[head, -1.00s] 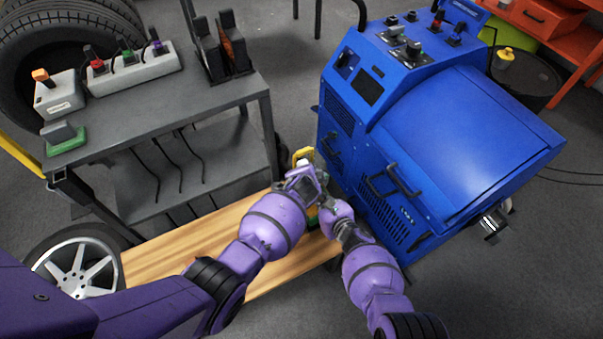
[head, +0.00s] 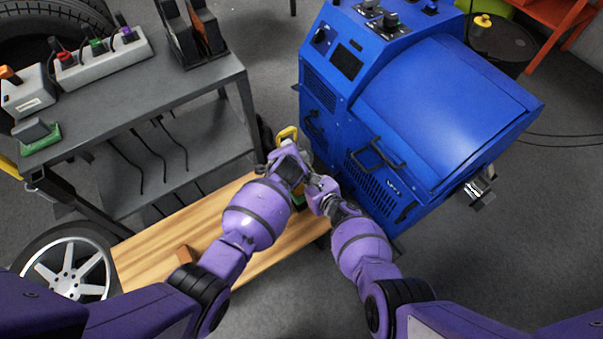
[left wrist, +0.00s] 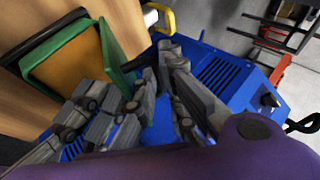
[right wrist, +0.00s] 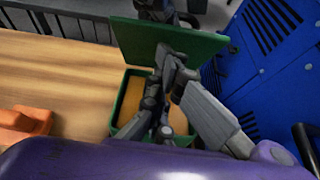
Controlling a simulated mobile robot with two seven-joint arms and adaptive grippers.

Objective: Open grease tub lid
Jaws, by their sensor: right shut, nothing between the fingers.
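The green grease tub (right wrist: 134,92) stands on the wooden bench with orange-brown grease showing inside. Its green lid (right wrist: 135,45) is raised and leans back from the tub; the left wrist view shows the open tub (left wrist: 58,42) and the standing lid (left wrist: 117,60) too. My right gripper (right wrist: 166,62) is shut and empty, over the tub in front of the lid's raised face; I cannot tell if it touches. My left gripper (left wrist: 158,65) is on the lid's far side, close to it; its finger gap is unclear. In the head view both grippers mostly hide the tub.
The wooden bench (head: 150,265) carries an orange block (right wrist: 22,124). The blue machine (head: 420,110) stands close on the right with projecting handles. A grey cart (head: 190,95) stands behind on the left. A yellow handle-like part (head: 287,135) rises just beyond the grippers.

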